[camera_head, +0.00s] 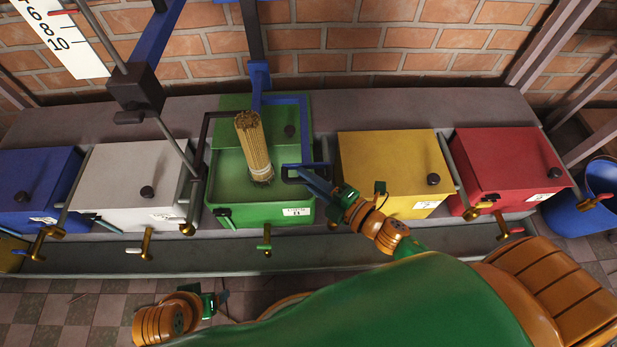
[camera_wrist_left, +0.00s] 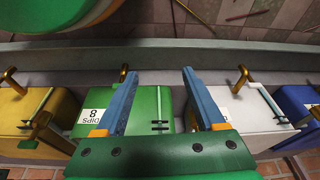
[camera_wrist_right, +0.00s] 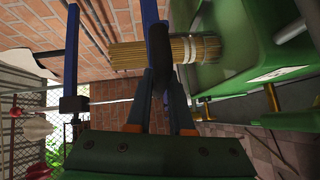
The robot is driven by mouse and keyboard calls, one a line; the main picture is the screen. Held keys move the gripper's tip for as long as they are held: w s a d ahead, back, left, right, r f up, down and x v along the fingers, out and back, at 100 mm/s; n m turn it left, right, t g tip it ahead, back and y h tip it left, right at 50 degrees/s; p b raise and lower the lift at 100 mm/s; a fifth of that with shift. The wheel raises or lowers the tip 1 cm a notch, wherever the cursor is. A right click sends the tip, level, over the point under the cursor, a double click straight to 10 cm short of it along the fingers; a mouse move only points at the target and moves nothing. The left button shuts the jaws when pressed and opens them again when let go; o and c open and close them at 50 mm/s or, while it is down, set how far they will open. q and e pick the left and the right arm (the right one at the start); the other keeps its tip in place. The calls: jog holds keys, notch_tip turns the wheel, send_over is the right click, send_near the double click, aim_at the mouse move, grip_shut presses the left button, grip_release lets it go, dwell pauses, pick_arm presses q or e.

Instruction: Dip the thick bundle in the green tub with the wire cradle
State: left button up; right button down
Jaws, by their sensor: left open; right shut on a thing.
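The thick bundle (camera_head: 253,145) of tan sticks, tied with a pale band at its lower end, stands slightly tilted over the open front of the green tub (camera_head: 286,214). Whether its lower end touches the contents I cannot tell. The dark wire cradle (camera_head: 206,140) spans the tub, with a looped handle on its right. My right gripper (camera_head: 312,176) is shut on that handle; in the right wrist view the jaws (camera_wrist_right: 160,78) close on a dark bar before the bundle (camera_wrist_right: 165,52). My left gripper (camera_head: 218,300) is open and empty, in front of the trough; its fingers (camera_wrist_left: 155,85) are spread.
Blue (camera_head: 35,180), white (camera_head: 125,180), yellow (camera_head: 390,165) and red (camera_head: 500,160) boxes flank the green tub. Several taps jut out in front above a grey trough (camera_head: 340,252). A blue post (camera_head: 258,75) stands behind the tub. A blue bucket (camera_head: 580,215) is far right.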

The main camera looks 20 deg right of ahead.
pick_arm(q)
jog(key=shift+w+r, duration=0.1)
dwell(0.7)
pick_arm(e)
notch_tip(320, 180, up, 3)
jog(key=p, duration=0.3)
jog(key=shift+r+p, duration=0.2)
jog(key=shift+p, duration=0.1)
pick_arm(q)
jog(key=s+a+f+p, duration=0.1)
jog(key=s+f+p, duration=0.25)
jog(key=f, duration=0.55)
pick_arm(e)
notch_tip(320, 180, up, 3)
jog(key=shift+f+b, duration=0.2)
jog(key=shift+b, duration=0.25)
notch_tip(320, 180, up, 4)
jog(key=p, duration=0.4)
jog(key=shift+f, duration=0.1)
pick_arm(q)
jog(key=s+a+r+g+p, duration=0.1)
jog(key=s+a+r+p, duration=0.1)
jog(key=s+p, duration=0.3)
jog(key=s+a, duration=0.1)
jog(key=s, duration=0.3)
jog(key=shift+a+y, duration=0.4)
pick_arm(e)
notch_tip(320, 180, up, 5)
jog(key=shift+r, duration=0.1)
